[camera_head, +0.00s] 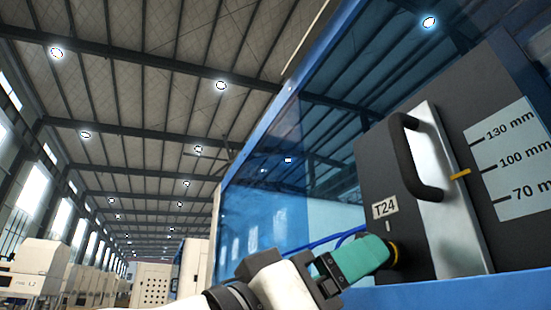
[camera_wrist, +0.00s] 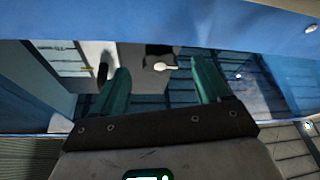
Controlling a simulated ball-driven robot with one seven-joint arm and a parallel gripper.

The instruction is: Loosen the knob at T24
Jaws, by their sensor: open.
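The T24 label (camera_head: 385,208) is a small pale plate low on the dark panel (camera_head: 373,160) at the right of the head view. The knob (camera_head: 394,254) sits just below it, mostly hidden; a dark edge with a yellow ring shows. My gripper (camera_head: 372,254) has teal fingers that overlap the knob in this view; I cannot tell whether they touch it. In the wrist view my gripper (camera_wrist: 162,84) is open, its two fingers apart. A dark block with a pale shape shows between them; I cannot tell whether it is the knob.
A black handle (camera_head: 418,160) stands out from a silver plate (camera_head: 455,225) above and right of the knob. A scale (camera_head: 510,155) with an orange pointer (camera_head: 460,174) is farther right. A blue frame (camera_head: 465,297) runs below the panel. Blue tinted glazing (camera_head: 290,170) is at the left.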

